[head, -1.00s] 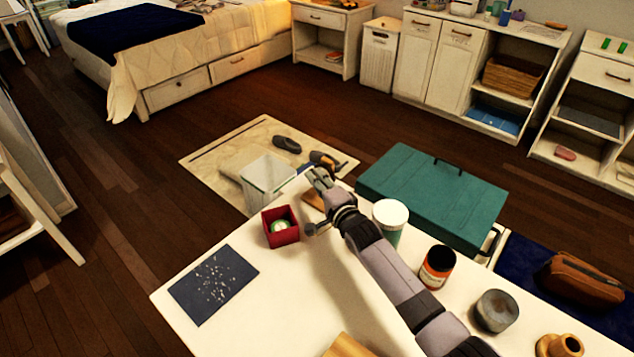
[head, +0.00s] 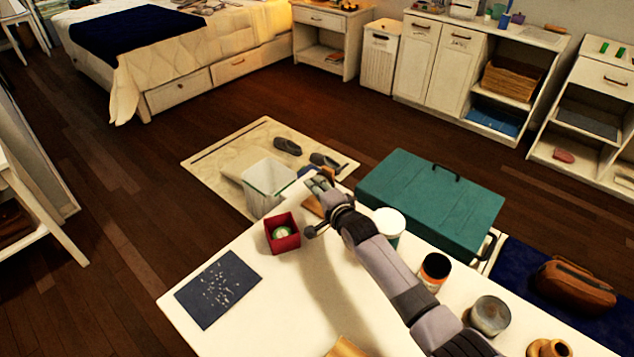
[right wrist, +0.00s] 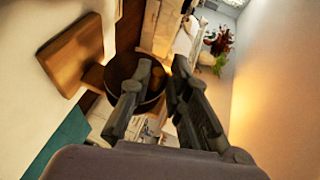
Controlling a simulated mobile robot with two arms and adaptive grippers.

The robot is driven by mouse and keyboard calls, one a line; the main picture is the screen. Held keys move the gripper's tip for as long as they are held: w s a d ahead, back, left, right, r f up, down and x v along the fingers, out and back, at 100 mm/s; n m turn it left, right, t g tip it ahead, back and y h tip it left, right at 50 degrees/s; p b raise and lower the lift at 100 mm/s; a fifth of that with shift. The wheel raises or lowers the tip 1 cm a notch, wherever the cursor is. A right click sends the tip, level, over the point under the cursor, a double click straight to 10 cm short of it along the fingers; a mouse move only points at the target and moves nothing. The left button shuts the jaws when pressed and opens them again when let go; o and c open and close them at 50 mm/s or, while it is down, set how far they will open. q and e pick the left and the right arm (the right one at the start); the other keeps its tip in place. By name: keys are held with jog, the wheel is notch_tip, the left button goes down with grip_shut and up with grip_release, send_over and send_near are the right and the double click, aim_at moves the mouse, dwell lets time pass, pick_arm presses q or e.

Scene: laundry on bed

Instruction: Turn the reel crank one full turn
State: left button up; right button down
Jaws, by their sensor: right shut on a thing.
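The reel stands at the far end of the white table, mostly hidden behind my right gripper in the head view. Its wooden base (head: 312,206) and a bit of blue show beside the gripper. In the right wrist view a wooden block (right wrist: 72,55) and a dark round part (right wrist: 122,68) are close to the fingers. My right gripper (head: 318,179) is shut on the reel crank; its fingers also show in the right wrist view (right wrist: 158,78). The crank is largely covered, so its angle cannot be told. My left gripper is not in view.
On the white table (head: 285,305), a red box (head: 271,239) and a dark speckled sheet (head: 218,289) lie left of my arm. A white-lidded jar (head: 390,222), an orange-labelled jar (head: 434,271) and a grey jar (head: 490,315) stand right of it. A teal chest (head: 428,200) is beyond.

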jog(key=g+h+p, duration=0.1)
jog(key=p, duration=0.1)
jog(key=n+g+p, duration=0.1)
jog(key=a+g+h+p, duration=0.1)
jog(key=g+p, duration=0.1)
jog(key=shift+w+f+h+p, duration=0.2)
jog(key=shift+w+h+p, duration=0.05)
jog(key=shift+h+p, duration=0.1)
jog(key=shift+f, duration=0.15)
jog(key=c, duration=1.6)
grip_release()
jog(key=shift+d, duration=0.1)
jog(key=shift+c, duration=0.2)
jog(key=shift+w+r, duration=0.1)
jog(key=shift+r, duration=0.1)
jog(key=shift+r, duration=0.25)
jog(key=v, duration=1.1)
jog(key=shift+s+r, duration=0.15)
jog(key=shift+s, duration=0.2)
